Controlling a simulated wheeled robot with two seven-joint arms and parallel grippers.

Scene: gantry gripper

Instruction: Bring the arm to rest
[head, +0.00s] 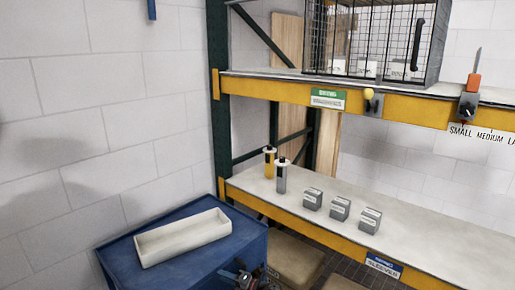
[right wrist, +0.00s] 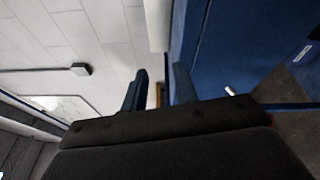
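My right gripper (head: 243,279) shows at the bottom of the head view, in front of the blue cart's near edge. In the right wrist view its two blue fingers (right wrist: 158,92) stand apart with nothing between them. The rest of my right arm is out of the head view. My left gripper is in neither view.
A blue cart (head: 118,259) carries a white open tray (head: 190,249). To its right a rack shelf (head: 420,225) holds a yellow and a grey cylinder and three grey blocks (head: 340,208). Above is a wire cage (head: 375,40) and an orange-handled lever (head: 472,84). Boxes (head: 293,259) sit below.

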